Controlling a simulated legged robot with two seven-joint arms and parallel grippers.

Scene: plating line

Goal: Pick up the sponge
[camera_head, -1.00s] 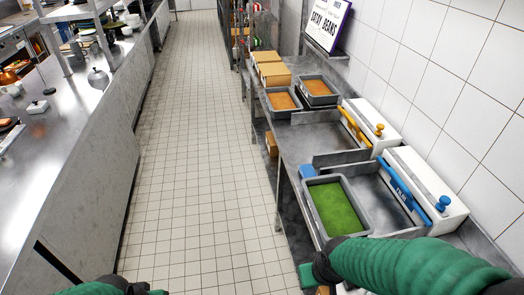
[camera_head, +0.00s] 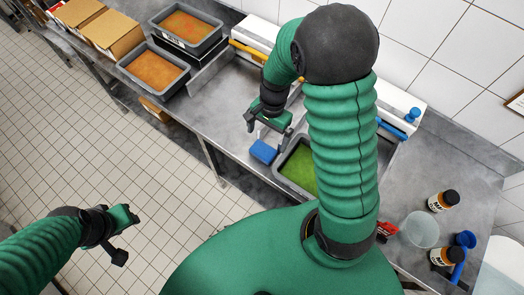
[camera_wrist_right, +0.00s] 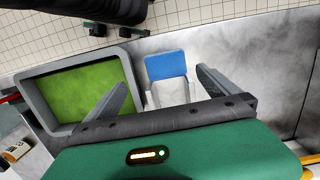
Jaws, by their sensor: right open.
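The blue sponge (camera_head: 264,152) lies on the grey metal counter, just left of the tray with green content. In the right wrist view the sponge (camera_wrist_right: 166,66) shows a blue part and a pale part, lying ahead between the two fingers. My right gripper (camera_head: 268,127) is open and empty, close to the sponge in the head view; the wrist view shows its fingers (camera_wrist_right: 160,92) apart. My left gripper (camera_head: 124,236) is open and empty, out over the tiled floor, away from the counter.
The grey tray with green content (camera_head: 283,178) stands beside the sponge, partly hidden by my right arm. Two trays with orange content (camera_head: 154,92) and cardboard boxes (camera_head: 112,55) stand farther left. Jars (camera_head: 443,201) and a clear container (camera_head: 420,245) are at right. Bare counter (camera_head: 215,105) lies left of the sponge.

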